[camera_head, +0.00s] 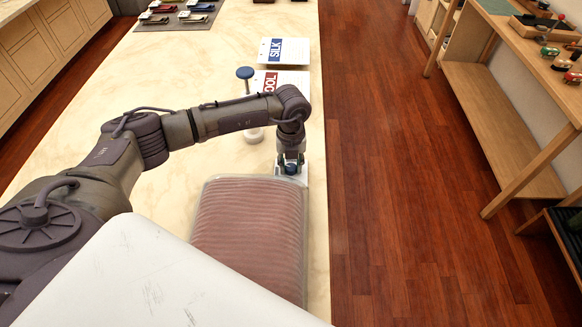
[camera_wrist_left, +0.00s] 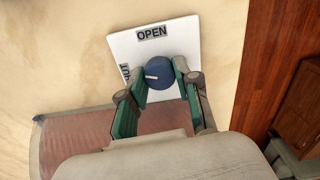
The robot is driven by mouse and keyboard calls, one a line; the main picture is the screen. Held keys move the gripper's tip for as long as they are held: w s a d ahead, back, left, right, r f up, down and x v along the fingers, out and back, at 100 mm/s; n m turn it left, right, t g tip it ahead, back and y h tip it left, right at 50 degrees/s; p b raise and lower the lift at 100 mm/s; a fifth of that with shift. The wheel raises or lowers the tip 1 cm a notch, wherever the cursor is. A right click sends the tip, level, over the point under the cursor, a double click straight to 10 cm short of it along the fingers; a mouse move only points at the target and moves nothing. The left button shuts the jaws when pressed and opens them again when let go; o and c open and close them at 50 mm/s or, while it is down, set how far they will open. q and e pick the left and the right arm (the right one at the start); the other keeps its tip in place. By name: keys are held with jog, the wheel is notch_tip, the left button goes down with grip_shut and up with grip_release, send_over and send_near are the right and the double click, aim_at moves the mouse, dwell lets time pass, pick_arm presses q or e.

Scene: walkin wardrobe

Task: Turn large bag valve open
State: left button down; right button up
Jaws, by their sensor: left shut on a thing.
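The large bag (camera_head: 250,235) lies on the counter, a clear bag with ribbed pinkish contents; part of it also shows in the left wrist view (camera_wrist_left: 75,135). At its far end is a white valve plate (camera_wrist_left: 180,35) with an OPEN label (camera_wrist_left: 152,33) at the top and a partly hidden label, seemingly SHUT, at the left. The round blue valve knob (camera_wrist_left: 160,73) sits on the plate, its white mark pointing left toward that label. My left gripper (camera_head: 290,158) is shut on the knob, with its fingers (camera_wrist_left: 161,82) on either side. My right gripper is out of view.
A white pump-like object with a blue top (camera_head: 245,73) stands behind my left arm. SILK (camera_head: 285,51) and WOOL (camera_head: 283,82) cards lie farther back. A grey mat (camera_head: 178,24) holds several small items. Wooden floor lies right of the counter.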

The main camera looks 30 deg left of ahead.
pick_arm(q)
jog(key=m+b, duration=0.2)
jog(key=m, duration=0.1)
jog(key=shift+f+m, duration=0.15)
jog(key=shift+m, duration=0.25)
jog(key=m+b, duration=0.2)
jog(key=m, duration=0.1)
jog(key=shift+m+b, duration=0.3)
jog(key=m+b, duration=0.2)
jog(key=m, duration=0.1)
jog(key=shift+m+b, duration=0.95)
jog(key=shift+m, duration=0.75)
jog(key=shift+r, duration=0.2)
jog(key=c, duration=0.8)
grip_release()
notch_tip(320, 180, up, 12)
